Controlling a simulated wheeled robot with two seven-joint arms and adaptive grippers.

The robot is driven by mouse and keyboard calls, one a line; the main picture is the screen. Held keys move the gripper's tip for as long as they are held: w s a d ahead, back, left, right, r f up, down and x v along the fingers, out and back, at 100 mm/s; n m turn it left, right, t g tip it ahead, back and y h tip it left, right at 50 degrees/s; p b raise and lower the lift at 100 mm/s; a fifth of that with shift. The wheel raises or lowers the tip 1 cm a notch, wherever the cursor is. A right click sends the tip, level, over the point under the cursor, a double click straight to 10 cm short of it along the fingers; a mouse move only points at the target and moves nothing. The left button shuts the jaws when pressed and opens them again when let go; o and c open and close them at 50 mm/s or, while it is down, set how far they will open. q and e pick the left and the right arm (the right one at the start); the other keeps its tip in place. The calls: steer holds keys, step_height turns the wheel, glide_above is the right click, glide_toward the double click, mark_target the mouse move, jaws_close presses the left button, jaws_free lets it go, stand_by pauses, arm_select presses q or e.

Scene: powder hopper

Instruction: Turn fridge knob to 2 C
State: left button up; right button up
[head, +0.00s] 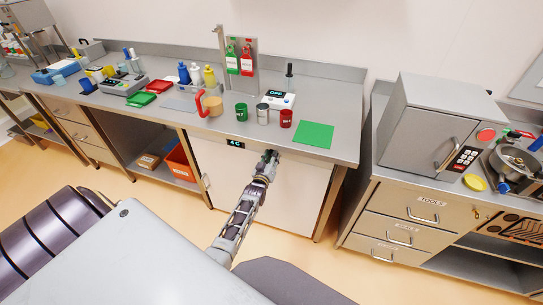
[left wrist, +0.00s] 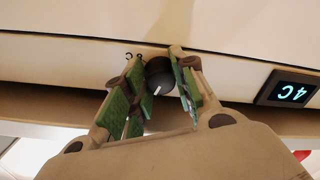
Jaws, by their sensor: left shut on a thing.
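The fridge (head: 216,162) is a white-fronted unit under the middle of the bench. Its small display (head: 236,143) reads 4 C, and the same display shows upside down in the left wrist view (left wrist: 291,90). The fridge knob (left wrist: 159,76) is dark and round with a pale pointer line, seen in the left wrist view. My left gripper (head: 271,157) is at the fridge's upper front, right of the display. In the left wrist view its green-padded fingers (left wrist: 158,88) stand on both sides of the knob, shut on it. My right gripper is not in view.
The bench above holds a green mat (head: 314,134), a red can (head: 286,118), a green can (head: 241,112) and a scale (head: 278,98). A grey oven-like box (head: 428,130) stands on the right counter. Floor in front of the fridge is clear.

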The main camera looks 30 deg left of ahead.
arm_select(q)
steer(key=shift+n, duration=2.1)
steer(key=o, duration=1)
steer(key=shift+o, duration=0.2)
steer(key=shift+s, duration=0.1)
steer(key=v, duration=1.1)
steer(key=shift+s+r, duration=0.15)
steer(key=shift+s, duration=0.25)
steer(key=shift+d, duration=0.15)
